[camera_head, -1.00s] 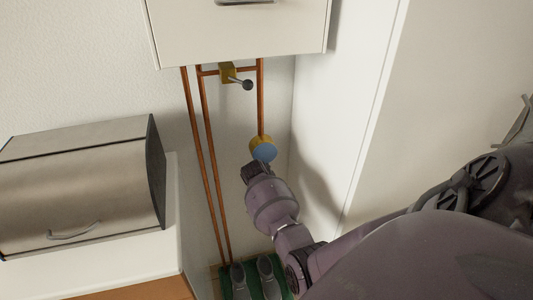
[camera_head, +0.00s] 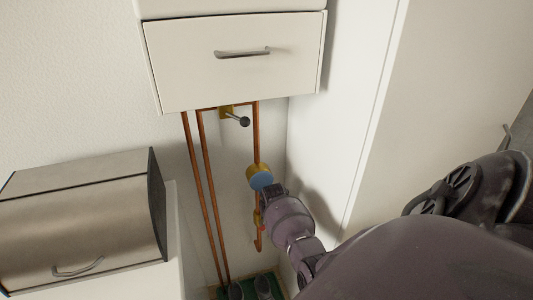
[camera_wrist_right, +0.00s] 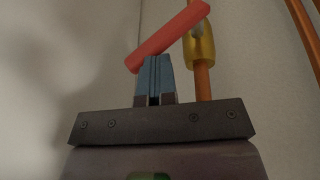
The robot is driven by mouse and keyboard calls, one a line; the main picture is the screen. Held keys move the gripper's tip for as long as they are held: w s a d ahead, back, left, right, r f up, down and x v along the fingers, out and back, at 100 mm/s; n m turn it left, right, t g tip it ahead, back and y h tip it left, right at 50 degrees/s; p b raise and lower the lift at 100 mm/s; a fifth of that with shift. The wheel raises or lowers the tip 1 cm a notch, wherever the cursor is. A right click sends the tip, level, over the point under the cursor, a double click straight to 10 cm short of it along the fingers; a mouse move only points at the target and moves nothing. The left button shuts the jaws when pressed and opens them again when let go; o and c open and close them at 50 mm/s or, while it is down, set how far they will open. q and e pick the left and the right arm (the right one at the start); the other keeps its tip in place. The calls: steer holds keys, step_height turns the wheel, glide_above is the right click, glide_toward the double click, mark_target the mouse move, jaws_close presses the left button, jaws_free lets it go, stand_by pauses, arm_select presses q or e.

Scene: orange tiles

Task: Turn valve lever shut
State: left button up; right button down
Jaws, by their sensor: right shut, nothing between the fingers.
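The red valve lever (camera_wrist_right: 165,37) lies slanted across the top middle of the right wrist view, at an angle to its copper pipe. Its right end meets the brass valve body (camera_wrist_right: 199,46). My right gripper (camera_wrist_right: 156,60) is shut and empty, its blue-grey fingertips at the underside of the lever's left part; I cannot tell whether they touch. In the head view, the brass valve (camera_head: 258,217) is partly hidden beside my right gripper (camera_head: 268,189), and the lever is hardly visible there. My left gripper is not in view.
A brass gauge with a blue face (camera_head: 260,180) sits on the pipe just above the valve. A second valve with a grey ball-ended handle (camera_head: 243,121) is under the white drawer cabinet (camera_head: 290,75). A metal bread box (camera_head: 80,225) stands left. A white wall is close on the right.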

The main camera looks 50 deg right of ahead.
steer(key=shift+s+d+f, duration=0.1)
steer(key=shift+s+d, duration=0.05)
steer(key=shift+d, duration=0.3)
steer(key=shift+s+d+f, duration=0.45)
steer(key=shift+d+f, duration=0.2)
steer(key=shift+f, duration=0.05)
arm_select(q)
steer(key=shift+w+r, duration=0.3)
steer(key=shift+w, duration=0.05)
arm_select(e)
steer(key=shift+s+d+f, duration=0.2)
steer(key=shift+d+f, duration=0.15)
steer(key=shift+f, duration=0.2)
steer(key=shift+s+d+f, duration=0.15)
steer(key=shift+d+f, duration=0.15)
steer(key=shift+f, duration=0.3)
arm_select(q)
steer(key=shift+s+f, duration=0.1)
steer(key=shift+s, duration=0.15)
